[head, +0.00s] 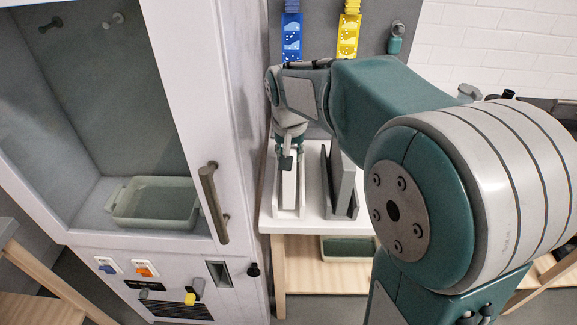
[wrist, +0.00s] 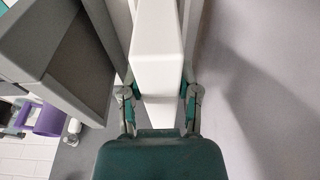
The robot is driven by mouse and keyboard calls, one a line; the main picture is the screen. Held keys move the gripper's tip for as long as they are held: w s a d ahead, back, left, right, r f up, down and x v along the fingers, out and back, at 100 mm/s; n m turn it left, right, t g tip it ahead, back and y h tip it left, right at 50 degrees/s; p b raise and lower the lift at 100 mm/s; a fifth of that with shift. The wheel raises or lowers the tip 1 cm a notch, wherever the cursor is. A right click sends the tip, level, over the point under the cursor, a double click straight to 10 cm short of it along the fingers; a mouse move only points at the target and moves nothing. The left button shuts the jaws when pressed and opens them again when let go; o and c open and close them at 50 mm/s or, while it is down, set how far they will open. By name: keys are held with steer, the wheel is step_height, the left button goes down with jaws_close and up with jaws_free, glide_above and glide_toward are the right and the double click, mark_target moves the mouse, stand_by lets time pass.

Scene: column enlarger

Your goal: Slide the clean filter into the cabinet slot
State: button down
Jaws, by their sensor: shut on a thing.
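My gripper (head: 288,150) points down over the white side table beside the cabinet. It is shut on a white slab, which looks like the clean filter (head: 289,188). The slab stands upright in a white open-topped holder (head: 277,209). In the wrist view my gripper's fingers (wrist: 158,94) are on either side of the white filter (wrist: 157,45). A grey slab (head: 343,180) stands in a holder to the right; it also shows in the wrist view (wrist: 75,55). The white cabinet (head: 232,80) stands at left. A dark opening (head: 176,309) shows low on its front, partly hidden; I cannot tell whether it is the slot.
The cabinet has a dark vertical handle (head: 212,200) and a pale tray (head: 156,204) inside. Coloured switches and a yellow knob (head: 190,299) sit below. Blue (head: 291,35) and yellow (head: 348,37) tags hang behind the table (head: 318,214). Another tray (head: 346,248) is on the lower shelf.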

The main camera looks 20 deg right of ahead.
steer(key=shift+r, duration=3)
